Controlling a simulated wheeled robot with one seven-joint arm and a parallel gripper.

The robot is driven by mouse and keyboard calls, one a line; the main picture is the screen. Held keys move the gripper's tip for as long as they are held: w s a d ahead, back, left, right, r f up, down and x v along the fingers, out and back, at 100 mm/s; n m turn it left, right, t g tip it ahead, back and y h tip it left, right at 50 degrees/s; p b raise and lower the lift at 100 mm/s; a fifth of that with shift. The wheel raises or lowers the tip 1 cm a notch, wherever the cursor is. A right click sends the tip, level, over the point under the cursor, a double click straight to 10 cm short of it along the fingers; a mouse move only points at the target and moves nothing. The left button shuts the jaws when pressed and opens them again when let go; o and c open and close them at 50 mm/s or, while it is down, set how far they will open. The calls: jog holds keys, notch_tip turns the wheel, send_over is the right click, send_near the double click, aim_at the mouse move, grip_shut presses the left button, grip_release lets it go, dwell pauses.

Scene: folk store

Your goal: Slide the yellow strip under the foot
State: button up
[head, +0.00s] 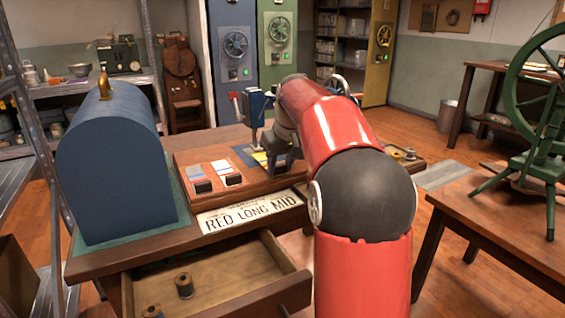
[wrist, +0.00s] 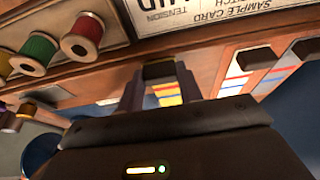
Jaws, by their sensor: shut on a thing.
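The yellow strip (wrist: 168,92), banded with red and pale stripes, has a dark block (wrist: 159,70) at one end. My gripper (wrist: 161,85) is shut on this strip, with one finger on each side of the dark block. In the head view a bit of yellow (head: 261,157) shows beside my gripper (head: 280,165), on the wooden board. A small blue press-like device (head: 257,106) stands just behind it. Its foot is too small and too covered by my arm to make out, so I cannot tell how the strip lies to it.
Two other strips with dark blocks (head: 201,186) (head: 230,180) lie left on the board (head: 188,160). A blue domed case (head: 115,165) stands left. The "RED LONG MID" card (head: 250,212) lies in front, above an open drawer (head: 225,270) with spools. More spools (wrist: 82,40) show in the wrist view.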

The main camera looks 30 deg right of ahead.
jog(key=shift+w, duration=0.35)
jog(key=shift+w+a+p, duration=0.1)
jog(key=shift+w+p, duration=0.5)
jog(key=shift+w, duration=0.75)
jog(key=shift+f, duration=0.15)
jog(key=o, duration=0.9)
jog(key=shift+o, duration=0.2)
jog(key=v, duration=0.8)
